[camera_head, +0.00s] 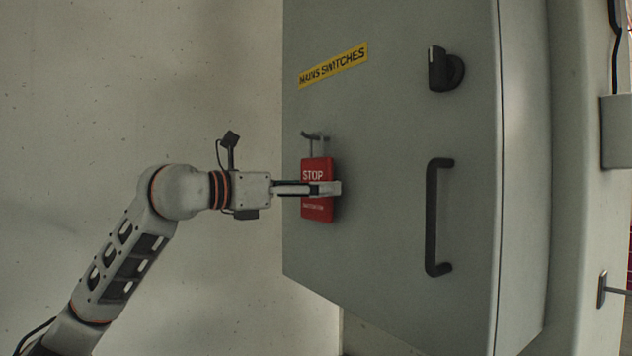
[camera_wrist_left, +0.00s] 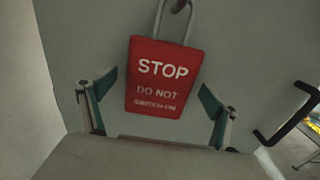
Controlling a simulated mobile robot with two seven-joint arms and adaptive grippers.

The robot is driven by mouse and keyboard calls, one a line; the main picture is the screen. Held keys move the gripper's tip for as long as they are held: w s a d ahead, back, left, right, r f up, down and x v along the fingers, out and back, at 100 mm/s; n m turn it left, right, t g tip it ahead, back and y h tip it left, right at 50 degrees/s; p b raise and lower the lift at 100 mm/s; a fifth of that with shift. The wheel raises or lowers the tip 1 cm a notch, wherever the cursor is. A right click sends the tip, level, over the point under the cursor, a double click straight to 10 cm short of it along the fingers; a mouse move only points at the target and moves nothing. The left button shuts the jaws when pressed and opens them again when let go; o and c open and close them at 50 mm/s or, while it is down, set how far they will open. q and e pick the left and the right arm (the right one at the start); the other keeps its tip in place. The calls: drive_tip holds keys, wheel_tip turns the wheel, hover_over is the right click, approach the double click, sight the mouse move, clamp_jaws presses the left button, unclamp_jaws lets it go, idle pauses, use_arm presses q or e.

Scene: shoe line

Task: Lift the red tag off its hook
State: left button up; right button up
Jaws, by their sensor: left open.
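The red tag (camera_head: 317,172) reads STOP and hangs by a grey loop from a hook (camera_head: 314,136) on the cabinet door. In the left wrist view the tag (camera_wrist_left: 163,76) hangs nearly upright, with its loop (camera_wrist_left: 176,20) over the hook at the top edge. My left gripper (camera_head: 325,188) is at the tag, crossing in front of its middle in the head view. In the wrist view the fingers of my left gripper (camera_wrist_left: 157,108) are open, one on each side of the tag's lower part, with gaps between. My right gripper is not in view.
The grey cabinet door (camera_head: 385,250) carries a yellow MAINS SWITCHES label (camera_head: 333,65), a black rotary switch (camera_head: 444,69) and a black handle (camera_head: 436,217) to the right of the tag. A plain wall (camera_head: 110,80) lies to the left.

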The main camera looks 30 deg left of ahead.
use_arm(q)
drive_tip(key=shift+w+d, duration=0.2)
drive_tip(key=shift+w, duration=0.25)
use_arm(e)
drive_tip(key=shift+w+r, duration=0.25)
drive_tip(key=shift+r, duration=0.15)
use_arm(q)
drive_tip(key=c, duration=1.2)
drive_tip(key=shift+c, duration=0.2)
drive_tip(key=shift+r, duration=0.1)
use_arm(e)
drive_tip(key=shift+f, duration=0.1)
